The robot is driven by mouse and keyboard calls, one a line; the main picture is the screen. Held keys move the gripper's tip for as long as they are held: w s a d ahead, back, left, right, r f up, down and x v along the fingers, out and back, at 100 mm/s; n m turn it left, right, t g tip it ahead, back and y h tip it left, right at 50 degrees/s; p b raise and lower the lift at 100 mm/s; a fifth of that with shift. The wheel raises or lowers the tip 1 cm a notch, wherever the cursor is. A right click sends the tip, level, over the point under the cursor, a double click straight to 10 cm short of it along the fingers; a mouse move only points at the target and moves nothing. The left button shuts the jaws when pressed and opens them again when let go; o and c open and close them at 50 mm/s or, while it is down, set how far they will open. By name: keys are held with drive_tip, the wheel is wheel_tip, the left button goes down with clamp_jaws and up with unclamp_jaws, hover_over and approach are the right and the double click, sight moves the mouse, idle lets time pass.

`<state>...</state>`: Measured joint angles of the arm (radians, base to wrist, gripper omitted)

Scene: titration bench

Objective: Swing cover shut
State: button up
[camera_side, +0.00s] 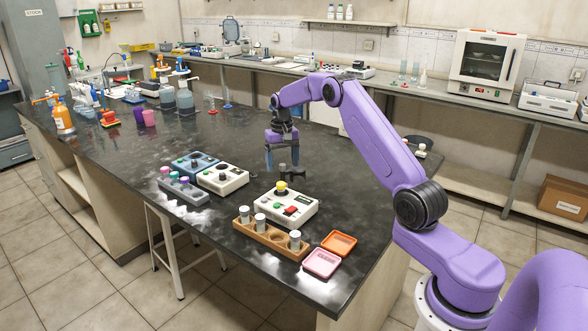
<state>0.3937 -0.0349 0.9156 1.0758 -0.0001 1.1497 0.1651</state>
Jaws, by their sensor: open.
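No cover can be picked out with certainty. A pink square piece (322,263) and an orange square piece (339,243) lie side by side at the black bench's near right edge; I cannot tell whether they are hinged together. A device with a raised round lid (232,28) stands far off on the back counter. My gripper (282,165) is open, pointing down over the middle of the black bench. The gripper is well behind the pink and orange pieces.
A wooden rack (271,236) holds white-capped vials. Bottles crowd the far left.

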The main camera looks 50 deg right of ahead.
drive_tip(key=c, duration=1.4)
drive_tip(key=m, duration=1.2)
